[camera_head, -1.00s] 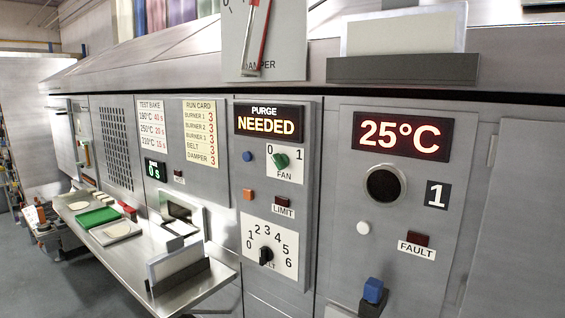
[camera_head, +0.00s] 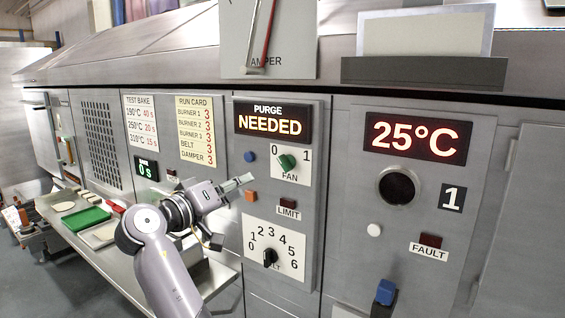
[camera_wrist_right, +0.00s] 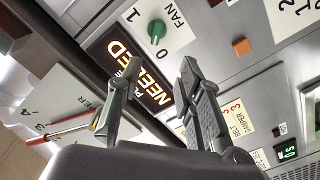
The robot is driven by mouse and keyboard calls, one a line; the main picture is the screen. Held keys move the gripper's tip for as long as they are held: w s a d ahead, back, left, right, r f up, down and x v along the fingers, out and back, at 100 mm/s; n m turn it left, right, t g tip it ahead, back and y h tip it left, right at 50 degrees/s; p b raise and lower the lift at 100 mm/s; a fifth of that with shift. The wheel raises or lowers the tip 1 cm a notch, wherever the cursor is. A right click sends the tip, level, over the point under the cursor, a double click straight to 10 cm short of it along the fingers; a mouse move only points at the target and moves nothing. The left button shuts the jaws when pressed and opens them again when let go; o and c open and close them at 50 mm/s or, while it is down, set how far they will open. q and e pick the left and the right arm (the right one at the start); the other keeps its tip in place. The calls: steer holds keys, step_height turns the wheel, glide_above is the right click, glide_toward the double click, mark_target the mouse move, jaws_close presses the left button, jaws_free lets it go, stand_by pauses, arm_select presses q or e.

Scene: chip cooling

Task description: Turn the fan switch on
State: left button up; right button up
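The green fan switch (camera_head: 286,161) sits on a white plate marked 0, 1 and FAN, below the PURGE NEEDED display (camera_head: 269,119). Its pointer appears to be toward 0. My right gripper (camera_head: 244,182) is left of and below the switch in the head view, apart from it. In the right wrist view the gripper (camera_wrist_right: 158,68) shows two fingers spread apart with nothing between them. The green switch (camera_wrist_right: 156,29) is beyond the fingertips there, near the top of the picture. My left gripper is not in view.
A blue button (camera_head: 249,156) and an orange button (camera_head: 250,196) are close to the gripper. The belt dial (camera_head: 270,257) is below, and the damper lever (camera_head: 262,40) above. A metal shelf with a green tray (camera_head: 86,218) is at left.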

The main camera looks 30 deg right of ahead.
mark_target(282, 164)
steer(key=p+x, duration=0.2)
steer(key=x, duration=0.3)
steer(key=p+x, duration=0.2)
steer(key=x, duration=0.4)
steer(key=p+x, duration=0.2)
steer(key=x, duration=0.3)
steer(key=shift+s+d+r+p, duration=0.1)
steer(key=shift+d+r+p, duration=0.15)
steer(key=shift+r+p, duration=0.05)
steer(key=shift+d+f, duration=0.1)
steer(key=shift+d, duration=0.45)
steer(key=shift+c, duration=0.4)
jaws_close()
